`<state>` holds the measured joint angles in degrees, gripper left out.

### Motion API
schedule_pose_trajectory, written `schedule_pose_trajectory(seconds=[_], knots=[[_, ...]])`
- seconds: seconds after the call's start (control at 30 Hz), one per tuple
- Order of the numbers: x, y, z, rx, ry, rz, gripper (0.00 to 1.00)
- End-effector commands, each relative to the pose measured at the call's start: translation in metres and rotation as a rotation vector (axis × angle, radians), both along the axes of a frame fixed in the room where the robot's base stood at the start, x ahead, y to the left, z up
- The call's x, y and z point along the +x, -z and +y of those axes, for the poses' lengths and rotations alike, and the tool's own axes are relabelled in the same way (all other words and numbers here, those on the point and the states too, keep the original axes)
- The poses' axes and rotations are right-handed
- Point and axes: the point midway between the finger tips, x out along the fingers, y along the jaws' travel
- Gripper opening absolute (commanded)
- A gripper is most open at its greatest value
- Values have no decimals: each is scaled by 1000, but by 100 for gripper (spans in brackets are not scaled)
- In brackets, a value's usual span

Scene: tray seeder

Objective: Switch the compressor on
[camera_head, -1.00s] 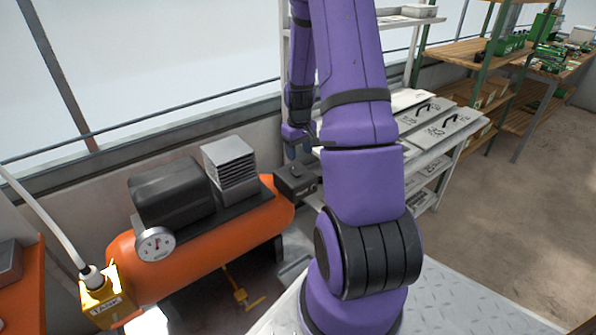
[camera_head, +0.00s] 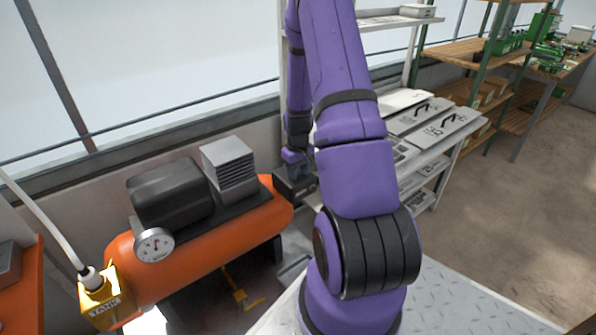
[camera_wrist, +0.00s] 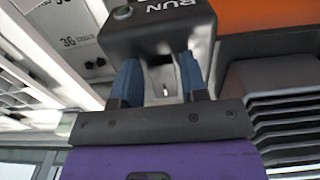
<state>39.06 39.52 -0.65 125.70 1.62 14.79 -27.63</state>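The compressor has an orange tank (camera_head: 215,238), a black motor cover (camera_head: 170,192) and a grey finned block (camera_head: 229,168). Its dark switch box (camera_head: 290,187) sits at the tank's right end and also fills the top of the wrist view (camera_wrist: 155,32), with the word RUN and a round dark button or lamp on it. A small light-coloured lever (camera_wrist: 166,88) shows on the box between my fingers. My gripper (camera_wrist: 159,62) is open, with one blue finger on each side of the lever. In the head view, my gripper (camera_head: 295,158) is at the box, partly hidden.
A gauge (camera_head: 154,245) is on the tank's left end, by a yellow TANK block (camera_head: 105,300) with a white hose. A white rack with numbered trays (camera_head: 436,125) stands close to the right of the switch box. Open floor (camera_head: 530,220) lies at right.

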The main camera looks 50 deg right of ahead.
Motion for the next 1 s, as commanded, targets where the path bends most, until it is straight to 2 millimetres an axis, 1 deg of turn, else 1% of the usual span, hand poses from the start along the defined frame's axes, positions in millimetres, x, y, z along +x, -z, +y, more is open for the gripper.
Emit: schedule_pose_trajectory(seconds=[0.03, 0.07, 0.1, 0.13, 0.37, 0.8, 1.0], knots=[[0, 0, 0, 0, 0, 0, 28], [0, 0, 0, 0, 0, 0, 21], [0, 0, 0, 0, 0, 0, 12], [0, 0, 0, 0, 0, 0, 6], [2, 0, 0, 7, -1, 31, 6], [11, -5, -2, 78, -1, 329, 6], [13, -7, -3, 98, -1, 411, 6]])
